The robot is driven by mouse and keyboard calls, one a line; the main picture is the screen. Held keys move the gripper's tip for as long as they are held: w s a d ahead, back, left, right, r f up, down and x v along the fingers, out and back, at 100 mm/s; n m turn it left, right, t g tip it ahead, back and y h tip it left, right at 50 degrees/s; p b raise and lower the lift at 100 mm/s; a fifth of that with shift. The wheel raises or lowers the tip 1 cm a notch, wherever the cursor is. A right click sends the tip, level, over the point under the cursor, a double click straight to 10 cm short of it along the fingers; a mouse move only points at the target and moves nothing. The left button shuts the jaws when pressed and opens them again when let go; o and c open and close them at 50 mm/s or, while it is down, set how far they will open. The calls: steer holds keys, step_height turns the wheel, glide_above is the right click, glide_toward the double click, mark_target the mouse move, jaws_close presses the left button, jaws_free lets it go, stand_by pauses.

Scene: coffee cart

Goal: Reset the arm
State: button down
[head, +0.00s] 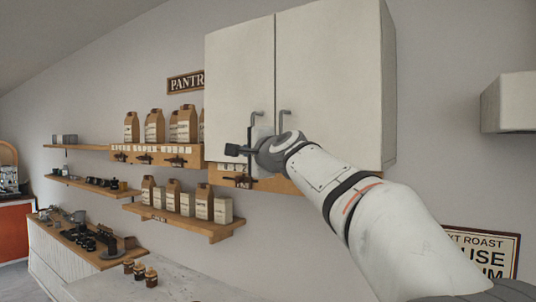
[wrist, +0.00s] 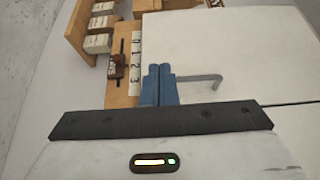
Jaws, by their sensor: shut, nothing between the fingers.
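My arm reaches up from the lower right in the head view. My gripper (head: 233,150) is in front of the lower left part of a closed white two-door wall cabinet (head: 330,80). In the wrist view my gripper's two blue fingertips (wrist: 158,75) are pressed together with nothing between them. A grey bent cabinet handle (wrist: 200,80) lies just right of the fingertips; I cannot tell whether they touch. The two door handles show in the head view, the left one (head: 256,118) just above my wrist and the right one (head: 285,115) beside it.
Wooden shelves with paper bags (head: 183,125) and cartons (head: 204,200) hang left of the cabinet. A pale counter (head: 190,285) with small jars (head: 140,272) is below. A white box (head: 510,103) juts from the wall at right. The air left of my gripper is free.

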steer(key=s+a, duration=0.3)
steer(key=s, duration=0.1)
steer(key=s+d+f+n+g+h, duration=0.1)
steer(key=s+d+f+n+g, duration=0.25)
steer(key=f, duration=0.55)
steer(key=s+d+f+n+g+h, duration=0.1)
steer(key=s+d+f+n+h, duration=0.1)
steer(key=s+d+f, duration=0.5)
steer(key=s+d+f+n+g+h, duration=0.15)
steer(key=s+f, duration=0.25)
steer(key=f, duration=0.6)
steer(key=s+d+f+n+g+h, duration=0.2)
steer(key=s+d+f, duration=0.3)
steer(key=s+f, duration=0.4)
steer(key=s+d+f+n+g+h, duration=0.1)
steer(key=s+d+f+n+g, duration=0.2)
steer(key=s+f, duration=0.6)
steer(key=shift+s+d+f+n+g+h+b, duration=0.2)
steer(key=shift+d+f+n+g+h+b, duration=0.15)
steer(key=shift+d+g, duration=0.5)
